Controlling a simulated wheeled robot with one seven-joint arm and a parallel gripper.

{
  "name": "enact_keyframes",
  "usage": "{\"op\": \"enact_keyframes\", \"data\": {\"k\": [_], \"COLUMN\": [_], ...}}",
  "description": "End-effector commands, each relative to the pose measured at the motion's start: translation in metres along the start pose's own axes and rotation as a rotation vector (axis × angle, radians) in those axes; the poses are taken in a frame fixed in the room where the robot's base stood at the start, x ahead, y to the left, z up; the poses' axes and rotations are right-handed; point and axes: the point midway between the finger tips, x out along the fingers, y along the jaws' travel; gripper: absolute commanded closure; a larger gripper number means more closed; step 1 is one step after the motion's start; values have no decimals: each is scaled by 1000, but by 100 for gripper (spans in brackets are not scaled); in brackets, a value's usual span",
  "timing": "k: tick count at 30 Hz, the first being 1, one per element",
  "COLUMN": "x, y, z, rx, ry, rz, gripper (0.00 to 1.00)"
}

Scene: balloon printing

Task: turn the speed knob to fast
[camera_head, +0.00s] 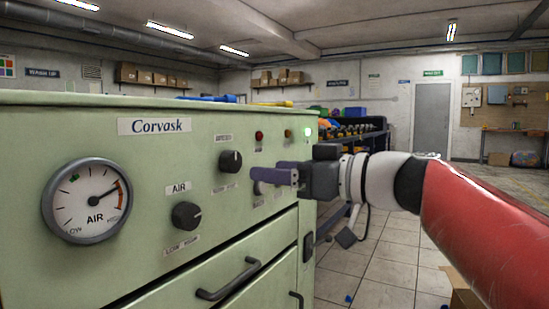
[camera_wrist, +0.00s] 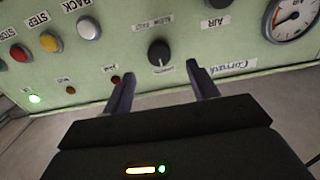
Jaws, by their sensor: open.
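The speed knob (camera_head: 231,161) is a round black knob on the green machine's front panel, upper right of the air knob (camera_head: 187,215). My gripper (camera_head: 257,178) is open and empty, in front of the panel and to the right of the knob in the head view. In the wrist view my gripper's (camera_wrist: 161,70) fingers are spread either side of the knob's line, apart from it.
A round air gauge (camera_head: 87,200) is at the panel's left. A red lamp (camera_head: 259,136) and a lit green lamp (camera_head: 308,132) are right of the knob. Several push buttons (camera_wrist: 88,28) are near my fingers. A drawer handle (camera_head: 228,280) sticks out below.

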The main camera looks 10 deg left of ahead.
Motion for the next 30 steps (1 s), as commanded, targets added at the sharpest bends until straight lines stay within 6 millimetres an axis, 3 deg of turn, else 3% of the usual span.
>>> {"op": "enact_keyframes", "data": {"k": [5, 12, 18, 28, 30], "x": [14, 52, 74, 78, 78], "y": [0, 0, 0, 0, 0], "z": [-5, -5, -5, -4, -4], "rx": [-9, -7, -7, -7, -7], "ry": [14, 12, 11, 12, 12], "rz": [-7, -6, -3, -1, -1], "gripper": [41, 41, 41, 41, 49]}}
